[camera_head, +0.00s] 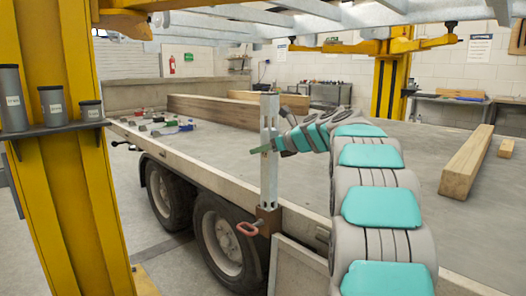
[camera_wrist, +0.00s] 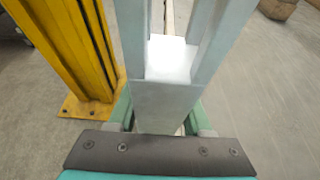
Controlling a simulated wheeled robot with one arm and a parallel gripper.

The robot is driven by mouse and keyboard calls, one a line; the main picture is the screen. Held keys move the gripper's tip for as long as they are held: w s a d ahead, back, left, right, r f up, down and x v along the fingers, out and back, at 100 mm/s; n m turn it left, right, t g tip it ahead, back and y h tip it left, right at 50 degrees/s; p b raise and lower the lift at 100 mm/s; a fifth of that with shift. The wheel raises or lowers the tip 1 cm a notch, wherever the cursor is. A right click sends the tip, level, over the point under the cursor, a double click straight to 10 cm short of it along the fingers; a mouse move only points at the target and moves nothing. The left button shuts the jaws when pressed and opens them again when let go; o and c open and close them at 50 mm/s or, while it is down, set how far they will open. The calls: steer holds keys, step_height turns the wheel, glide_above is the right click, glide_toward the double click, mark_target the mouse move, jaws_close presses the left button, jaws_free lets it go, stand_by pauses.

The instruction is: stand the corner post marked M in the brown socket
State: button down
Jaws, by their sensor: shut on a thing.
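A pale galvanised corner post (camera_head: 269,180) stands about upright at the trailer's near side edge. Its lower end meets the top of the brown socket (camera_head: 268,221) in the head view; I cannot tell whether it is inside or how deep. No letter M is readable on it. A red handle (camera_head: 248,229) sticks out beside the socket. My gripper (camera_head: 267,147) is shut on the post around its mid-height. In the wrist view the post (camera_wrist: 165,100) runs between the green fingers of my gripper (camera_wrist: 160,118). The socket is not clear in the wrist view.
The flat trailer bed (camera_head: 330,160) carries timber beams (camera_head: 215,109), a loose beam (camera_head: 467,160) and small tools (camera_head: 160,124). A yellow lift column (camera_head: 75,190) with a shelf of grey canisters (camera_head: 53,105) stands at left. Metal framing (camera_head: 250,14) hangs overhead.

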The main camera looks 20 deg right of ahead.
mark_target(274, 160)
steer(key=shift+f+b, duration=0.3)
steer(key=shift+f, duration=1.85)
steer(key=shift+c, duration=1.2)
jaws_free()
steer(key=shift+f, duration=0.1)
steer(key=shift+s, duration=0.1)
steer(key=v, duration=0.7)
steer(key=shift+s+d+r, duration=0.1)
steer(key=shift+s+r, duration=0.15)
